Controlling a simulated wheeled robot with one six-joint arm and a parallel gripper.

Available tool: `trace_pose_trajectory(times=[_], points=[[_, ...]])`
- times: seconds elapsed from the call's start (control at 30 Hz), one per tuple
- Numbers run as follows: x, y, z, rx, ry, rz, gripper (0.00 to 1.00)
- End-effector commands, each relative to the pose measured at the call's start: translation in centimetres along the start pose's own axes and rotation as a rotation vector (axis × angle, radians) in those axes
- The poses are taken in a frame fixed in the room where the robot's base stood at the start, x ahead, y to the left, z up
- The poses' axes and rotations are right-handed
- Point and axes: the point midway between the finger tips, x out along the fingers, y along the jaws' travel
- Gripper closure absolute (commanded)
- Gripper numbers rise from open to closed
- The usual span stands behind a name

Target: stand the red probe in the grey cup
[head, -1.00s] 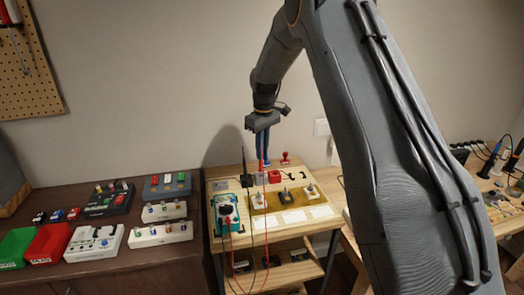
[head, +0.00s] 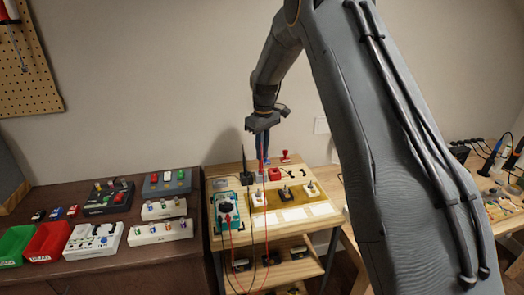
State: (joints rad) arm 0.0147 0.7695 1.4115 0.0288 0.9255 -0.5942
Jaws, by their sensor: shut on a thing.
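My gripper (head: 263,148) points straight down over the back of the small wooden bench (head: 326,221), with its blue fingers shut on the red probe (head: 260,148). The probe is thin and looks upright, and its red lead hangs down in front of the bench. A small greyish shape just below the fingers seems to be the grey cup (head: 261,177). It is partly hidden, and I cannot tell whether the probe's tip is inside it or above it. A black probe (head: 246,174) stands upright just to the left.
A teal multimeter (head: 227,208) with red and black leads sits at the bench's front left. A yellowish tray (head: 290,196) with several switches lies right of the cup area. A red block (head: 275,174) and a red knobbed piece (head: 285,156) stand behind it.

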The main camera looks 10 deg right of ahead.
Motion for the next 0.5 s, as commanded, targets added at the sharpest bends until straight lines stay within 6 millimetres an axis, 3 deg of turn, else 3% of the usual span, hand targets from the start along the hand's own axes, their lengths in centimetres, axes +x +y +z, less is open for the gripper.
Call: trace_pose_trajectory(times=[0.5], points=[[1.2,0.0,0.0,0.000,0.000,0.000,1.00]])
